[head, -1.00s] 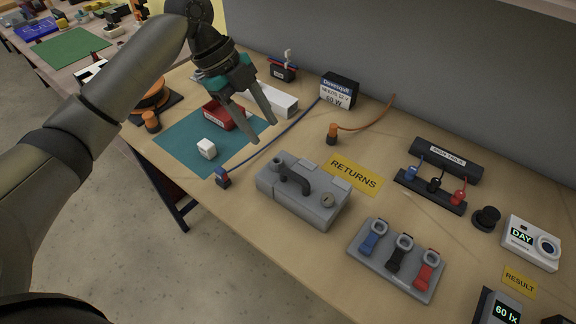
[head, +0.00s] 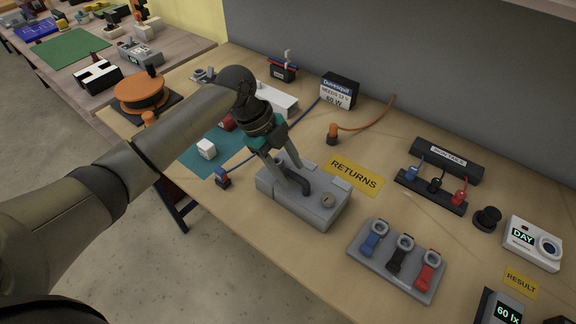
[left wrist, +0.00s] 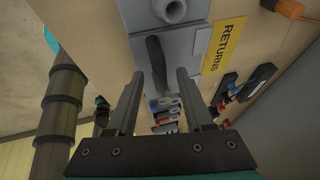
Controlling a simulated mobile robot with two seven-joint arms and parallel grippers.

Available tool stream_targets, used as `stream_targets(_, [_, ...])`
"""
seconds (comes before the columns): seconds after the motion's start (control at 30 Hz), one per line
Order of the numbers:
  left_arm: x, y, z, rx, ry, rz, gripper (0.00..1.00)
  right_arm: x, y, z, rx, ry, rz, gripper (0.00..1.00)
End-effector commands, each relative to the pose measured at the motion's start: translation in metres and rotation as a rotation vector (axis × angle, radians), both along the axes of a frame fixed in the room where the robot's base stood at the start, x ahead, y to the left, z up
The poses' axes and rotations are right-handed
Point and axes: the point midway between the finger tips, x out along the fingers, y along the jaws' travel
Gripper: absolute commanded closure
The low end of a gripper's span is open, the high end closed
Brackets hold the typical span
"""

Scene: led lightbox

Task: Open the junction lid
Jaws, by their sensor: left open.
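The junction box is a grey box with a lid (head: 318,206) on the wooden bench, in the middle of the head view. The lid is down. My left gripper (head: 293,177) is open, with its fingers pointing down at the handle. In the left wrist view the dark handle (left wrist: 156,62) lies between the two open fingers (left wrist: 158,88). I cannot tell whether the fingers touch it. My right gripper is not in view.
A yellow RETURNS label (head: 354,175) lies behind the box. A grey tray (head: 375,262) with blue, black and red clips stands to its right. A black terminal strip (head: 430,190) is further right.

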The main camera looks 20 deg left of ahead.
Motion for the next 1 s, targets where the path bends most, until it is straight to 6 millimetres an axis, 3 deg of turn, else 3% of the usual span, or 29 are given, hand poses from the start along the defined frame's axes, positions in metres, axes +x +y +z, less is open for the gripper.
stream_targets(0.07, [-0.0002,-0.0001,0.0001,0.0,0.0,0.0,0.49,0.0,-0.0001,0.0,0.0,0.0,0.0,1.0])
stream_targets(0.5, [-0.0002,-0.0001,0.0005,-0.001,0.001,-0.001,0.99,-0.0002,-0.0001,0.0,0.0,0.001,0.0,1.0])
stream_targets(1.0, [-0.0002,0.0001,0.0006,-0.001,0.001,-0.001,1.0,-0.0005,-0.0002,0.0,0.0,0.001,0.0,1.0])
